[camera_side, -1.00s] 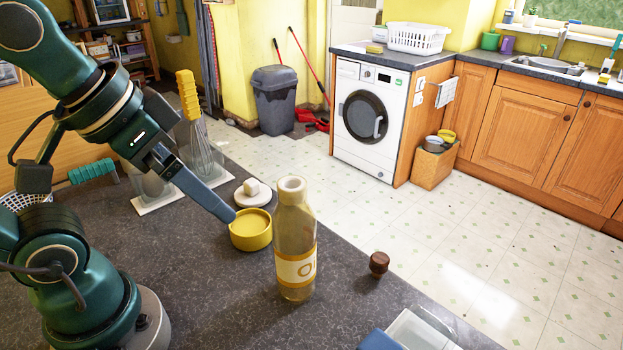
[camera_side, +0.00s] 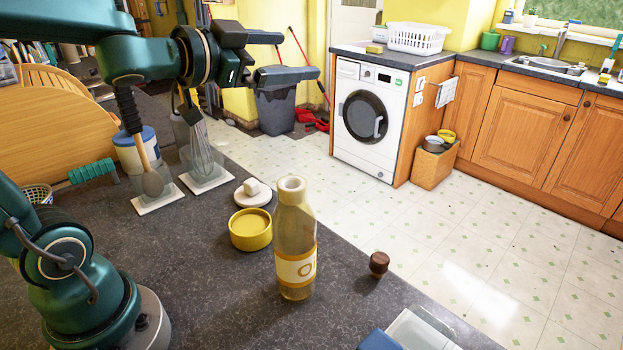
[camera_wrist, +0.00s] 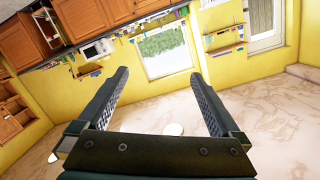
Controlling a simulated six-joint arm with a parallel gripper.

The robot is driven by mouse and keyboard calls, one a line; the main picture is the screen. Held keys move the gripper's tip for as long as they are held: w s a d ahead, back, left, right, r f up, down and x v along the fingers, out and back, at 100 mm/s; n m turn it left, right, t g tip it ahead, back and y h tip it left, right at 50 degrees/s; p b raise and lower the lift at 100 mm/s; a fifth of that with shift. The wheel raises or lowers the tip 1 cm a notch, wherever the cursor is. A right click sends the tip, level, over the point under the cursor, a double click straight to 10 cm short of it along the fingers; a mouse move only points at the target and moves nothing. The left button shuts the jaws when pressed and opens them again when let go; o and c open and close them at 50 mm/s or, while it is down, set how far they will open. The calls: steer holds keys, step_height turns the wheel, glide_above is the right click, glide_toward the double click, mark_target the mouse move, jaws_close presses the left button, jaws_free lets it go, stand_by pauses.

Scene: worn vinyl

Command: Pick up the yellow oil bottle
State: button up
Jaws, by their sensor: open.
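The yellow oil bottle (camera_side: 294,235) stands upright on the dark speckled counter in the side view. It is clear with yellowish contents, a pale rim and a label with an "O" showing. My gripper (camera_side: 298,56) is raised above and behind the bottle, pointing right, with its fingers spread and nothing between them. In the wrist view my gripper (camera_wrist: 162,98) also shows wide apart fingers and faces the far wall and window. The bottle is not visible in the wrist view.
A yellow round dish (camera_side: 250,230) sits just left of the bottle, with a white dish (camera_side: 253,192) behind it. A brown wooden knob (camera_side: 379,263) is to the right. A whisk (camera_side: 200,150) stands at the back left. A clear container (camera_side: 418,332) is at the front edge.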

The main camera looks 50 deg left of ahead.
steer(key=s+d+f+m+g+h, duration=0.3)
steer(key=s+d+f+g+h, duration=0.2)
steer(key=h, duration=0.1)
steer(key=s+d+f+m+g+h, duration=0.4)
steer(key=s+d+f+g+h, duration=0.1)
steer(key=h, duration=0.1)
steer(key=shift+s+f, duration=0.1)
steer(key=shift+f, duration=0.05)
glide_toward(314, 258)
steer(key=shift+m, duration=0.3)
steer(key=x, duration=0.4)
steer(key=shift+d+f, duration=0.15)
steer(key=shift+d, duration=0.25)
steer(key=shift+x, duration=2.65)
steer(key=c, duration=1.5)
